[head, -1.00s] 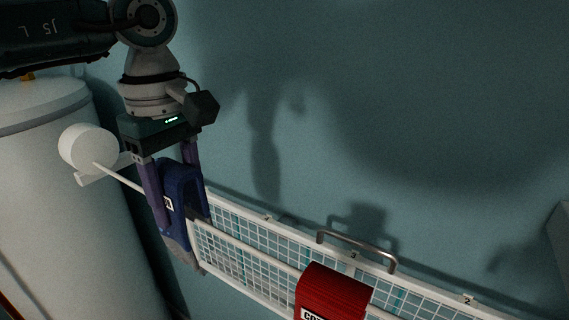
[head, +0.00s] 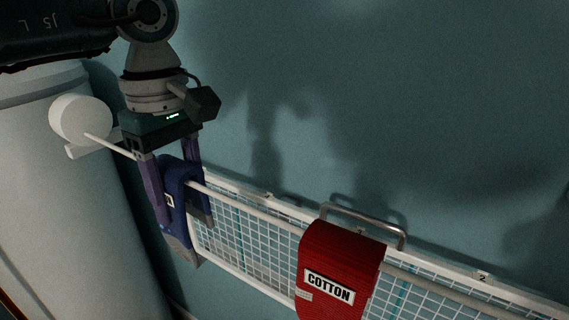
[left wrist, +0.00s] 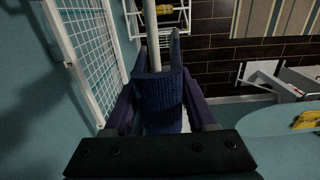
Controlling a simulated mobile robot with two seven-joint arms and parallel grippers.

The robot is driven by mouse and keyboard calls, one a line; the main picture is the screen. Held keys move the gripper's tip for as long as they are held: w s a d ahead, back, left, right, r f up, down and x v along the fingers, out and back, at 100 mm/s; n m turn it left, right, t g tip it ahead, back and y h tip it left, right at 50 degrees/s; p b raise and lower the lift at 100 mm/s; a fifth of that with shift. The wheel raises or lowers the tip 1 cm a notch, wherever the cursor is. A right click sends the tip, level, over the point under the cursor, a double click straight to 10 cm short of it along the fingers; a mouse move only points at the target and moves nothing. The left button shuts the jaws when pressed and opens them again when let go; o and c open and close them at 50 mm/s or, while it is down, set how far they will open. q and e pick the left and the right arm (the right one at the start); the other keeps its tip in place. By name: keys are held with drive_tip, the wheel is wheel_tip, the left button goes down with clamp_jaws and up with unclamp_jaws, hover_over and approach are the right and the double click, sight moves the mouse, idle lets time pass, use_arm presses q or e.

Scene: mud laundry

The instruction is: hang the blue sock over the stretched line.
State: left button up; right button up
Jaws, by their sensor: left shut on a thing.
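The blue sock (head: 179,198) is folded over the pale stretched line (head: 250,206), with a part hanging on each side and a grey end at the bottom. It hangs near the line's left end. My left gripper (head: 179,200) points down from above, with its purple fingers shut on the sock from both sides. In the left wrist view the ribbed sock (left wrist: 160,92) lies between the fingers, and the line (left wrist: 151,40) runs away from it. My right gripper is not in view.
A red sock labelled COTTON (head: 338,262) hangs further right on the line. A white wire grid (head: 235,242) runs along the wall beside the line, with a metal handle (head: 365,222). A white round line holder (head: 80,119) and a large pale tank (head: 70,220) stand at left.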

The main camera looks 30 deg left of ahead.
sight(172, 163)
use_arm(q)
drive_tip(key=o, duration=1.6)
drive_tip(key=shift+c, duration=0.2)
drive_tip(key=shift+r, duration=0.15)
drive_tip(key=shift+r+p, duration=2.2)
drive_tip(key=shift+r, duration=1.2)
